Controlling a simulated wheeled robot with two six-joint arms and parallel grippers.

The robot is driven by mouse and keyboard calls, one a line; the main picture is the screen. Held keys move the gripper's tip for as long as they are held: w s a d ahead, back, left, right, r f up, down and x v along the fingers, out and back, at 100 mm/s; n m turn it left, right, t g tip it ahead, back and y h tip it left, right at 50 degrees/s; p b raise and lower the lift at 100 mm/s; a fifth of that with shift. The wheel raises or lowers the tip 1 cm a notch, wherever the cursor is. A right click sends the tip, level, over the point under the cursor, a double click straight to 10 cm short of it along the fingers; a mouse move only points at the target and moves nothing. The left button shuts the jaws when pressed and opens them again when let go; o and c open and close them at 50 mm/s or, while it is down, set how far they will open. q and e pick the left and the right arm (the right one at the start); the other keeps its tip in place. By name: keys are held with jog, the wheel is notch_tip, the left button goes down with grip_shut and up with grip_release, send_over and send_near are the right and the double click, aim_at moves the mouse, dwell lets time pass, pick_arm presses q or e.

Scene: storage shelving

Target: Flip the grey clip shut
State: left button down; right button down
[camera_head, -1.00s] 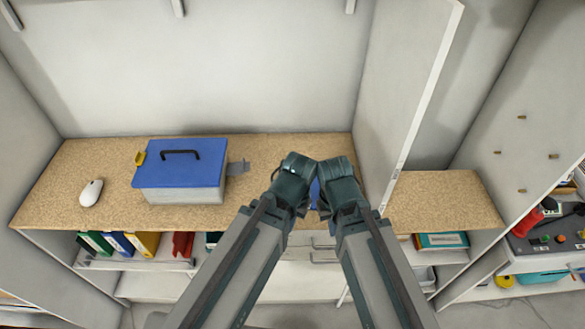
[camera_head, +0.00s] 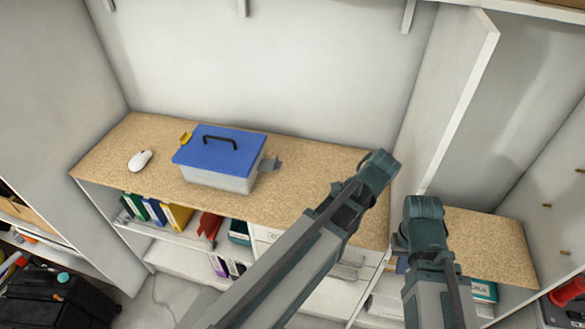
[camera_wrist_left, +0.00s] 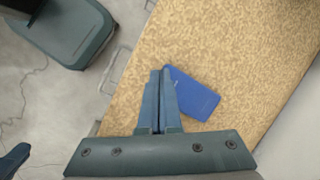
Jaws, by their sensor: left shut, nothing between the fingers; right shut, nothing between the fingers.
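The box has a blue lid (camera_head: 222,150) with a black handle and a pale grey body (camera_head: 215,180). It stands on the wooden shelf, left of centre. The grey clip (camera_head: 270,163) sticks out sideways from the box's right side, swung open. A yellow clip (camera_head: 185,138) is at its left side. In the left wrist view my left gripper (camera_wrist_left: 160,72) is shut and empty, above the shelf. In the head view its fingers are hidden behind its arm, right of the box. My right gripper (camera_head: 401,264) is shut and empty, farther right near the shelf's front edge, apart from the box.
The wooden shelf (camera_head: 310,165) is clear between box and left arm. A white mouse (camera_head: 139,160) lies left of the box. A flat blue item (camera_wrist_left: 193,93) lies beside my left fingers in the wrist view. A white upright panel (camera_head: 458,110) stands at the right.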

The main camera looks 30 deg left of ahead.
aim_at(269, 163)
pick_arm(q)
jog(key=w+a+r+m+y, duration=0.1)
jog(key=w+a+m+y, duration=0.1)
jog(key=w+a, duration=0.3)
jog(key=w+a+r+m+g+y, duration=0.1)
jog(key=w+a+m, duration=0.4)
jog(key=a, duration=0.5)
jog(key=shift+a+r+y, duration=0.15)
jog(key=shift+r+y, duration=0.25)
jog(key=shift+r, duration=0.25)
jog(key=shift+b, duration=0.3)
jog(key=b+x, duration=0.4)
jog(key=x, duration=0.1)
jog(key=b+x, duration=0.4)
jog(key=x, duration=0.1)
jog(key=shift+s+f, duration=0.2)
jog(key=shift+s, duration=0.05)
jog(key=shift+a+r+p, duration=0.15)
jog(key=shift+r+p, duration=0.7)
jog(key=shift+s+a+r+p, duration=0.1)
jog(key=shift+r+p, duration=0.6)
jog(key=shift+a+r+p, duration=0.15)
jog(key=shift+r+p, duration=0.5)
